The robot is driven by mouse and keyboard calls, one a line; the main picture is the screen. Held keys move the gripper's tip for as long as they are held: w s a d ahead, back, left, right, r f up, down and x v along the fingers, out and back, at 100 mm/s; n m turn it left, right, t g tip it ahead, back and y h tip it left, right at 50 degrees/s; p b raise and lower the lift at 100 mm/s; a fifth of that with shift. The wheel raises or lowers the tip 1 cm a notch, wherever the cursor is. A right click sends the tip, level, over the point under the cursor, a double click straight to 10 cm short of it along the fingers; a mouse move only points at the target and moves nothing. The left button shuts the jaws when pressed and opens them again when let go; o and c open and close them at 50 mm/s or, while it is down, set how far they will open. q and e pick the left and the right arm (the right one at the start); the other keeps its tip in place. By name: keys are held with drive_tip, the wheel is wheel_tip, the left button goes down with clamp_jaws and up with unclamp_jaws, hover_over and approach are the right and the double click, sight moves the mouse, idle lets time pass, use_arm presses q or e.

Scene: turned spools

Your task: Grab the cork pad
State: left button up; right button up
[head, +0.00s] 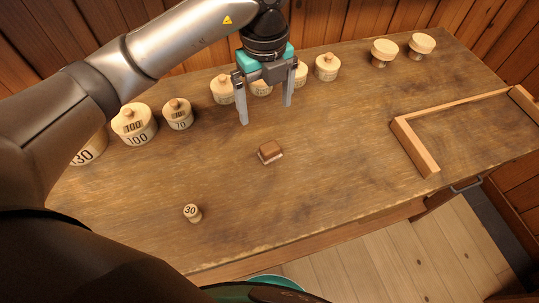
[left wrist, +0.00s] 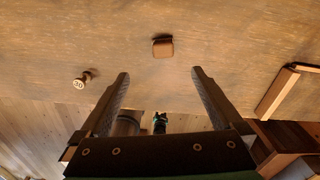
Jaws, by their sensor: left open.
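The cork pad, a small brown block with a paler lower edge (head: 270,152), lies on the wooden table in the middle of the head view. It also shows in the left wrist view (left wrist: 163,47), beyond and between the two fingers. My left gripper (head: 266,115) is open and empty above the table, its fingers pointing down, behind the pad in the head view. The fingers are apart from the pad. In the left wrist view my left gripper (left wrist: 160,80) shows both fingers spread wide. My right gripper is not in view.
A small spool marked 30 (head: 192,213) stands near the front edge. Lidded round boxes (head: 139,127) and spools (head: 384,52) line the back. A wooden frame (head: 415,150) lies at the right. The table around the pad is clear.

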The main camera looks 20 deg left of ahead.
use_arm(q)
drive_tip(key=b, duration=0.1)
approach(270, 147)
drive_tip(key=f, duration=0.5)
drive_tip(key=shift+a+f, duration=0.15)
drive_tip(key=shift+a, duration=0.25)
drive_tip(key=shift+d+f+b, duration=0.2)
drive_tip(key=shift+f+b, duration=0.05)
drive_tip(key=shift+f, duration=1.15)
drive_tip(key=shift+d+f+b, duration=0.2)
drive_tip(key=shift+f, duration=1.15)
drive_tip(key=c, duration=1.4)
drive_tip(key=shift+r, duration=0.1)
drive_tip(key=shift+c, duration=0.2)
